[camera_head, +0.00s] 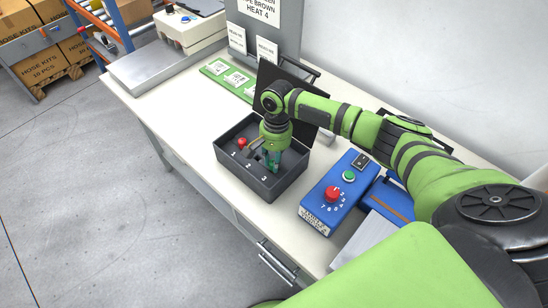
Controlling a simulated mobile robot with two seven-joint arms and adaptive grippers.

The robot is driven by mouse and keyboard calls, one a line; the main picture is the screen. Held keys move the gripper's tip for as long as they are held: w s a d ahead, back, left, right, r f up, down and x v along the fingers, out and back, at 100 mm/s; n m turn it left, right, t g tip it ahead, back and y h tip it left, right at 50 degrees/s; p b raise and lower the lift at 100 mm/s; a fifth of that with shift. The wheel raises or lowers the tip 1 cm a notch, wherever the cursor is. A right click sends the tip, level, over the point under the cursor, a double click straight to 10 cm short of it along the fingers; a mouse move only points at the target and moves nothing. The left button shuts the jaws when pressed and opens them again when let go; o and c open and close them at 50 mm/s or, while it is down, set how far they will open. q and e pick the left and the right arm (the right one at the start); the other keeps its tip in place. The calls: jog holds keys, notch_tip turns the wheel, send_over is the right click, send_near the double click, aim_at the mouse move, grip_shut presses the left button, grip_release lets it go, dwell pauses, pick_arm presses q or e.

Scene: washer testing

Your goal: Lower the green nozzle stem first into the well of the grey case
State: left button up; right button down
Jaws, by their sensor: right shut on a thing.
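The grey case (265,188) is an open dark box on the white worktable, with numbers marked inside it. My right gripper (270,161) points down into the case from above, toward its right part. It is shut on the green nozzle (276,160), which shows only partly between and below the fingers. The nozzle's lower end is hidden, so I cannot tell whether it is in a well. A red part (242,142) sits in the left part of the case. My left gripper is not in view.
A blue control box (319,206) with a red knob and green button stands right of the case. A green board with white cards (228,77) lies behind. A scale-like device (190,27) stands at the back left. The table's front left is clear.

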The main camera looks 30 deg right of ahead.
jog(key=shift+f, duration=0.4)
dwell(0.4)
jog(key=c, duration=1)
grip_release()
jog(key=shift+o, duration=0.2)
notch_tip(320, 180, up, 12)
jog(key=w+d, duration=0.1)
jog(key=shift+s+f, duration=0.1)
